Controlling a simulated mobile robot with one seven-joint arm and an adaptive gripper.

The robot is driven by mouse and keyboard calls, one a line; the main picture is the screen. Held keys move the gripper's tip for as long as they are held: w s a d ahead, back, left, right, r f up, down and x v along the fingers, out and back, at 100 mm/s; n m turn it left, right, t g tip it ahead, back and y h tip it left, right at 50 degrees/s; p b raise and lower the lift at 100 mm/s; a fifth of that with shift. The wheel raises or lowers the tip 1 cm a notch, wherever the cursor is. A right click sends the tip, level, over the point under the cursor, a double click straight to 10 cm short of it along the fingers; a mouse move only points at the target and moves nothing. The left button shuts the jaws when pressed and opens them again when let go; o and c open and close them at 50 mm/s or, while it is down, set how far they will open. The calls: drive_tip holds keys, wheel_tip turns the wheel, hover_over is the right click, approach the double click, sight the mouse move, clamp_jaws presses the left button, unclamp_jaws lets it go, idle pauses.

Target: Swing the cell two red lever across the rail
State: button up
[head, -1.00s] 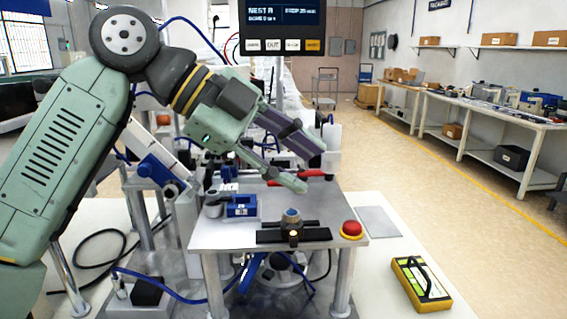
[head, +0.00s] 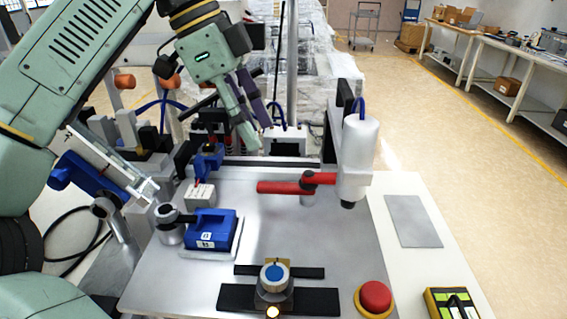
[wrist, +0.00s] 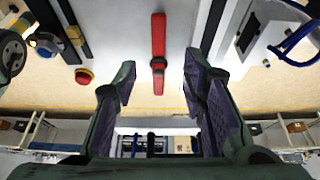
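The red lever (head: 283,187) lies flat and roughly crosswise above the grey metal table. In the wrist view the lever (wrist: 158,38) shows as a long red bar between and beyond the fingertips. My gripper (head: 252,138) is open and empty, behind and above the lever's left end in the head view, apart from it. Both fingers also show spread in the wrist view (wrist: 158,80). A dark bar (head: 250,161) runs along the table's back; I cannot tell if it is the rail.
A blue block (head: 212,229) stands left of the lever. A blue-topped knob (head: 274,273) sits on black bars in front, with a red button (head: 375,297) to its right. The grey tabletop (head: 320,240) between them is clear.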

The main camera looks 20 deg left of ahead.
sight(282, 185)
drive_tip(key=p+x, duration=0.1)
drive_tip(key=x, duration=0.9)
drive_tip(key=shift+p, duration=0.35)
drive_tip(key=shift+c, duration=0.3)
clamp_jaws()
